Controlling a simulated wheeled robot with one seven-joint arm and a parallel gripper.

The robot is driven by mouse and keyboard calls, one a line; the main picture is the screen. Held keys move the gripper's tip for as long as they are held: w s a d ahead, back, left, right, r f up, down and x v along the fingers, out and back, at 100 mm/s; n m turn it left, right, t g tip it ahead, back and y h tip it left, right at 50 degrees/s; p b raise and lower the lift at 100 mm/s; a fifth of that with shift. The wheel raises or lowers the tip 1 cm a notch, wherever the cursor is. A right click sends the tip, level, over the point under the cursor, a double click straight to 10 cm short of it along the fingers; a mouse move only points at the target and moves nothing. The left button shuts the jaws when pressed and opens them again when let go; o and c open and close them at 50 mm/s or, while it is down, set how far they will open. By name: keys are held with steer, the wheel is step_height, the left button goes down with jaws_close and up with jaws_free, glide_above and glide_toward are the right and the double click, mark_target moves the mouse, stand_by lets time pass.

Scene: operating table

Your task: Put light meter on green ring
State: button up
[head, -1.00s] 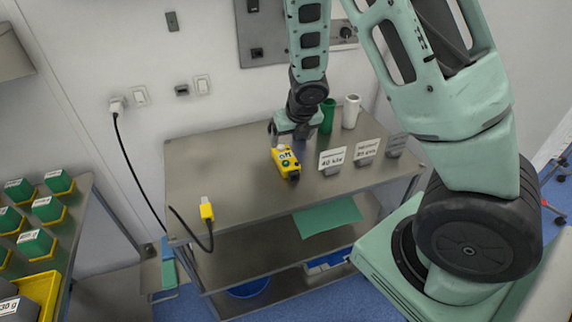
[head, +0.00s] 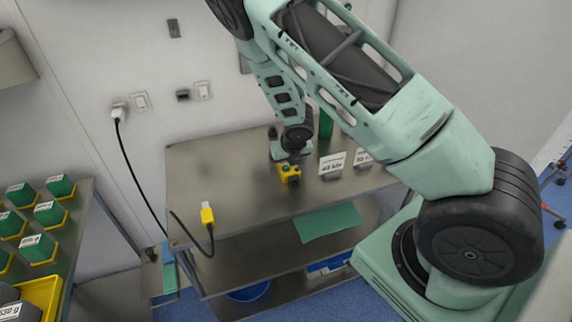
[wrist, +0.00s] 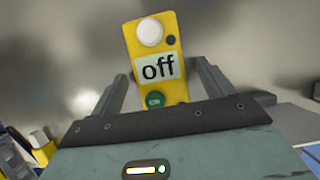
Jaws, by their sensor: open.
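The light meter (head: 290,174) is a small yellow device on the metal table, partly covered by my gripper in the head view. In the wrist view the light meter (wrist: 158,40) shows a white dome, a display reading "off" and a green button. My gripper (head: 283,161) is open and low at the meter. In the wrist view its two fingers (wrist: 163,72) stand on either side of the meter's lower part, with gaps visible. I cannot make out a green ring. A green cylinder (head: 326,123) stands behind, partly hidden by my arm.
Two label stands (head: 332,164) (head: 362,159) are close to the right of the meter. The table's left part (head: 210,170) is clear. Green boxes (head: 38,247) fill the left rack.

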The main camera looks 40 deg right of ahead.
steer(key=shift+w+f, duration=0.2)
steer(key=shift+f, duration=0.3)
steer(key=c, duration=1.3)
steer(key=shift+r, duration=0.15)
